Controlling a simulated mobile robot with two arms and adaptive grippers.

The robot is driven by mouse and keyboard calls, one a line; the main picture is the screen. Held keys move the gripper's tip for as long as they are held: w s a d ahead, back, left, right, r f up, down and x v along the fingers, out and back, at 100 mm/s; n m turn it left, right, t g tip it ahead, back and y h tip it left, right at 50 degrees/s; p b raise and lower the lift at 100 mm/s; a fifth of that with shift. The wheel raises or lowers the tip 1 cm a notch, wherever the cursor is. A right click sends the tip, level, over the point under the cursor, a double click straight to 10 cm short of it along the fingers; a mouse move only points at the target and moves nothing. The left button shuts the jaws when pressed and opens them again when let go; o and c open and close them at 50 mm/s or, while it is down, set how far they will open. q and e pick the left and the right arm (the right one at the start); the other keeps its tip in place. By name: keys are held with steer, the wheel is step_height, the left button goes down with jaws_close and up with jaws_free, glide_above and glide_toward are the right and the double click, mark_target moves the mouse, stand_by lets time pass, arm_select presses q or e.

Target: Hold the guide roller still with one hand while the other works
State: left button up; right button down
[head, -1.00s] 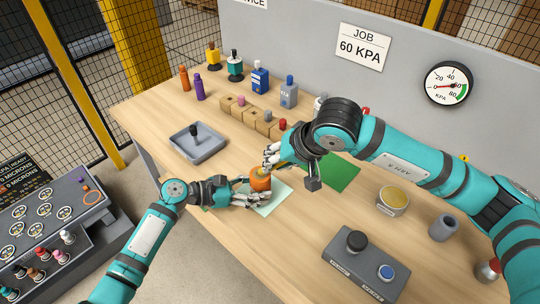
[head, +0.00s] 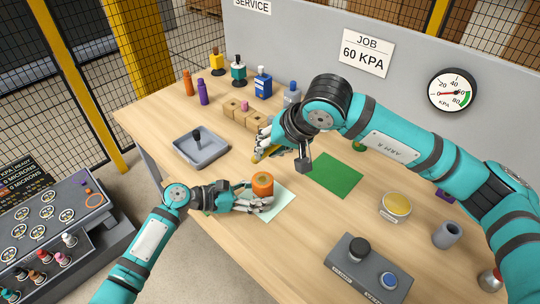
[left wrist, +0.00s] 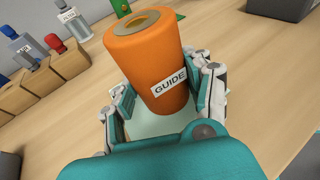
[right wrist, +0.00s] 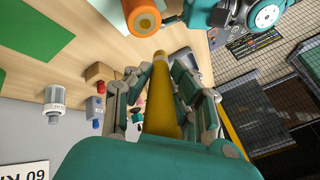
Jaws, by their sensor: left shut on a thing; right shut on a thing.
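The guide roller (head: 262,184) is an orange cylinder standing on a pale mat. In the left wrist view the roller (left wrist: 150,65) shows a "GUIDE" label and an open hole in its top. My left gripper (head: 256,199) is shut around its lower part. My right gripper (head: 270,143) is shut on a yellow rod (head: 265,154), behind the roller and apart from it. In the right wrist view the rod (right wrist: 161,100) points out between the fingers, with the roller (right wrist: 143,20) beyond its tip.
A grey tray (head: 200,155) with a dark peg lies to the left. Wooden blocks (head: 231,107) and several bottles stand along the back. A green mat (head: 337,176), a gold-topped tin (head: 396,205) and a button box (head: 362,268) are to the right.

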steer(key=shift+r, duration=1.8)
steer(key=shift+f, duration=0.1)
steer(key=shift+f, duration=0.3)
